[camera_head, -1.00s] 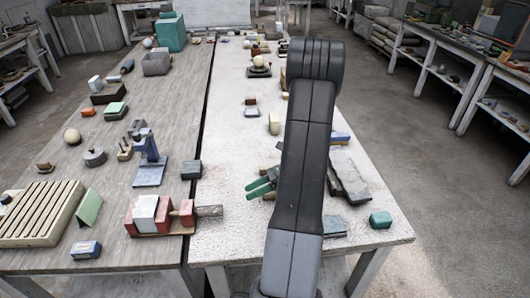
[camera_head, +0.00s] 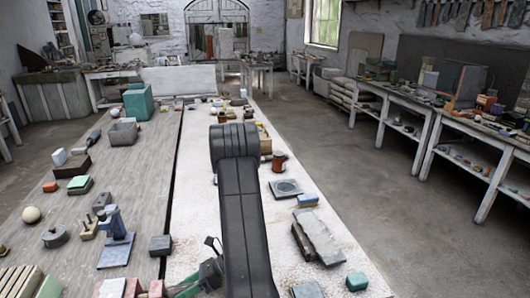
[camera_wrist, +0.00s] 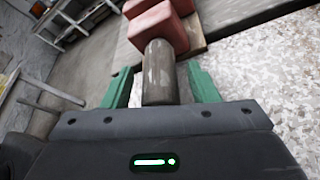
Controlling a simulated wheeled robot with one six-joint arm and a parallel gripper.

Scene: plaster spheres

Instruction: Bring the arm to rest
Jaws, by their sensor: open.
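My arm (camera_head: 240,215) rises from the bottom edge of the head view, in front of the pale right-hand table. My gripper (camera_wrist: 160,88) shows two green fingers spread apart in the wrist view. A grey cylinder (camera_wrist: 160,72) with red blocks (camera_wrist: 155,30) behind it appears between the fingers. I cannot tell whether it lies between them or beyond them. Nothing is visibly clamped. In the head view the green fingers (camera_head: 198,284) show only partly, low and left of the arm, near the bottom edge.
Grey and dark slabs (camera_head: 318,238) and a teal block (camera_head: 356,281) lie right of my arm. A blue clamp-like stand (camera_head: 116,240) and a pale sphere (camera_head: 31,214) stand on the left table. The floor (camera_head: 370,205) right of the table is clear.

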